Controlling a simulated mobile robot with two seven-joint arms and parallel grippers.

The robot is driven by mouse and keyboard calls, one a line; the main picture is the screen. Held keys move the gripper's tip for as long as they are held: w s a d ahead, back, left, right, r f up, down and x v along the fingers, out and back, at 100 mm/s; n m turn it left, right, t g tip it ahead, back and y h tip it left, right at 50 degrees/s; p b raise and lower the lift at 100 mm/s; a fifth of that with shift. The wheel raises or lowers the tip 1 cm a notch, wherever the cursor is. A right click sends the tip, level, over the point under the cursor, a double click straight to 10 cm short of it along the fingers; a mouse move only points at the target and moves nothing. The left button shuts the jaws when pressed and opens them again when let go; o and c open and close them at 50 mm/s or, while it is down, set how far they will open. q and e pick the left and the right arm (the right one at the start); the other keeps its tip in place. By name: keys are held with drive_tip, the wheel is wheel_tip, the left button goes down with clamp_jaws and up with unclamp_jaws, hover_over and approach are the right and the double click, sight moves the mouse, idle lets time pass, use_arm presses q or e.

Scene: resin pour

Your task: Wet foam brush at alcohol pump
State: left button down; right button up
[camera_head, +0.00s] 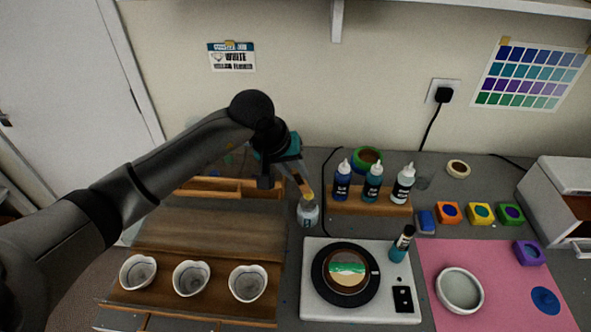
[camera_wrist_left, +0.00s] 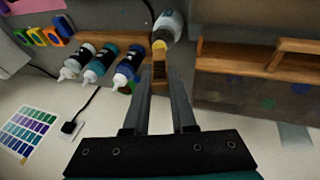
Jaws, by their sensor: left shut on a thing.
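My left gripper (camera_head: 297,181) reaches in from the left and is shut on the foam brush. The brush's yellow tip (camera_head: 308,196) points down at the top of the pale alcohol pump bottle (camera_head: 307,214). In the left wrist view, the brush's wooden part (camera_wrist_left: 160,70) sits between the fingertips (camera_wrist_left: 163,82), with its yellow end (camera_wrist_left: 159,45) overlapping the pump bottle (camera_wrist_left: 171,22). I cannot tell whether the tip touches the pump, as its top is partly hidden. My right gripper is not in view.
A white board (camera_head: 318,300) with a black turntable (camera_head: 325,290) lies in front. White cups (camera_head: 191,278) stand on the wooden tray (camera_head: 190,308) at left.

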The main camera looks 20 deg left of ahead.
use_arm(q)
drive_tip(key=shift+f+b, duration=1.1)
drive_tip(key=shift+b, duration=0.05)
idle(1.4)
drive_tip(key=shift+s+f+b, duration=0.1)
drive_tip(key=shift+f+b, duration=0.05)
drive_tip(key=shift+b, duration=0.2)
idle(1.3)
drive_tip(key=shift+r+p, duration=1.8)
drive_tip(key=shift+r, duration=1.85)
